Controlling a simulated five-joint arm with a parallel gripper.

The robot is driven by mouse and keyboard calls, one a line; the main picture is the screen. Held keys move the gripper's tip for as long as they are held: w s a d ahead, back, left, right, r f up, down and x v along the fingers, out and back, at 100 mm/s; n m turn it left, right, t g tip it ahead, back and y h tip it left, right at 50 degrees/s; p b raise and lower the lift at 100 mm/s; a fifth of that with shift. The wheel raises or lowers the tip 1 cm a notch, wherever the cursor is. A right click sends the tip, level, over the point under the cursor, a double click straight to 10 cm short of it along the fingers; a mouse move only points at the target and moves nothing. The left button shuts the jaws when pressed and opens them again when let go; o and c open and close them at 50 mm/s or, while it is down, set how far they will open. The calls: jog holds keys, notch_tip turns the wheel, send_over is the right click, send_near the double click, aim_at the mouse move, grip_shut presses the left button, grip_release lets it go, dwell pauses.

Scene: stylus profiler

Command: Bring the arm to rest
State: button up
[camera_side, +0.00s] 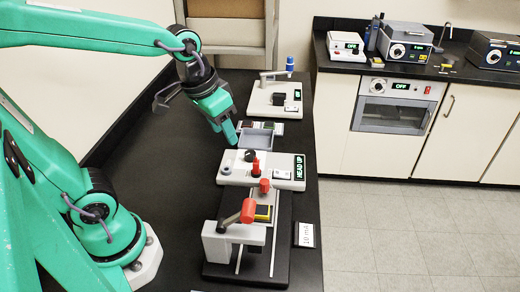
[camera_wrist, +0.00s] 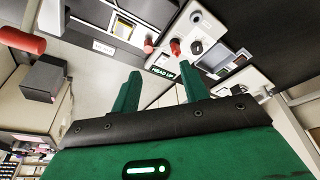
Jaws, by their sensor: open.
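My gripper (camera_side: 229,132) is over the bench in the side view, its fingers pointing down and slightly right. In the wrist view its two green fingers stand apart with nothing between them (camera_wrist: 160,84). Below the fingertips is the light grey profiler (camera_side: 238,177), with a black knob, a red knob and a display reading HEAD UP (camera_side: 299,168). The display also shows in the wrist view (camera_wrist: 162,72). The gripper appears above the profiler's back edge; I cannot tell the exact clearance.
A grey tray (camera_side: 256,140) lies behind the profiler. A device with a blue-topped post (camera_side: 268,98) stands farther back. In front is a black-based fixture with a red-ended lever (camera_side: 248,211). A 10 mA card (camera_side: 306,235) is at its right. The black bench left of these is clear.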

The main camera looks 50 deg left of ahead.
jog(key=s+a+r+t, duration=0.1)
jog(key=s+r+t, duration=0.1)
jog(key=s, duration=0.4)
jog(key=shift+a, duration=0.25)
